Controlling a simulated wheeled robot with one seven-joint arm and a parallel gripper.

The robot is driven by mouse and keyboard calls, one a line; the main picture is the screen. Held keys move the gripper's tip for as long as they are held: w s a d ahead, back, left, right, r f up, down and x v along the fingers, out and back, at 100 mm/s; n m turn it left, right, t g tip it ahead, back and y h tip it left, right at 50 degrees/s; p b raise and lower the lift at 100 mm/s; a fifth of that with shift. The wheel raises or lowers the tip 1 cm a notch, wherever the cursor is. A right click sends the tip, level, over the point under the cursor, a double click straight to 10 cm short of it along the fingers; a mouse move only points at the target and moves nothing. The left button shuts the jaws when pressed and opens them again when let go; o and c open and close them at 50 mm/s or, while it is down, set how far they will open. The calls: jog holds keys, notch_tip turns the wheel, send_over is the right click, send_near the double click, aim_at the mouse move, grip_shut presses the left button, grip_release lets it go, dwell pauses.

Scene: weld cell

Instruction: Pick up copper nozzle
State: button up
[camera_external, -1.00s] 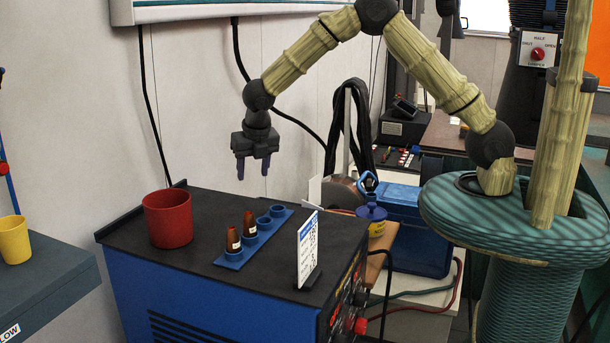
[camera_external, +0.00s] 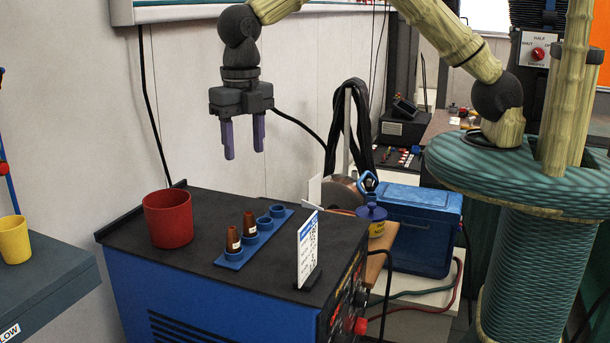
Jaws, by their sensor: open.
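Two copper-brown nozzles stand upright in a blue rack on top of the welding machine: a front nozzle (camera_external: 233,240) and a back nozzle (camera_external: 249,224). Each has a small white label. My gripper (camera_external: 244,155) points downward, open and empty, in the air above the rack and clear of the nozzles. Its two purple fingers are apart.
A red cup (camera_external: 168,219) stands left of the rack on the black machine top (camera_external: 200,268). A white sign (camera_external: 307,250) stands upright at the rack's right. A blue toolbox (camera_external: 420,230) and a purple-lidded yellow container (camera_external: 374,226) are further right. A yellow cup (camera_external: 14,240) sits far left.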

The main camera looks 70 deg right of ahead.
aim_at(248, 213)
notch_tip(248, 213, down, 12)
jog(key=p, duration=0.3)
jog(key=shift+r, duration=0.2)
jog(key=shift+d+f+p, duration=0.1)
jog(key=shift+f+p, duration=1.7)
jog(key=shift+f, duration=0.8)
grip_shut()
jog(key=shift+r, duration=0.1)
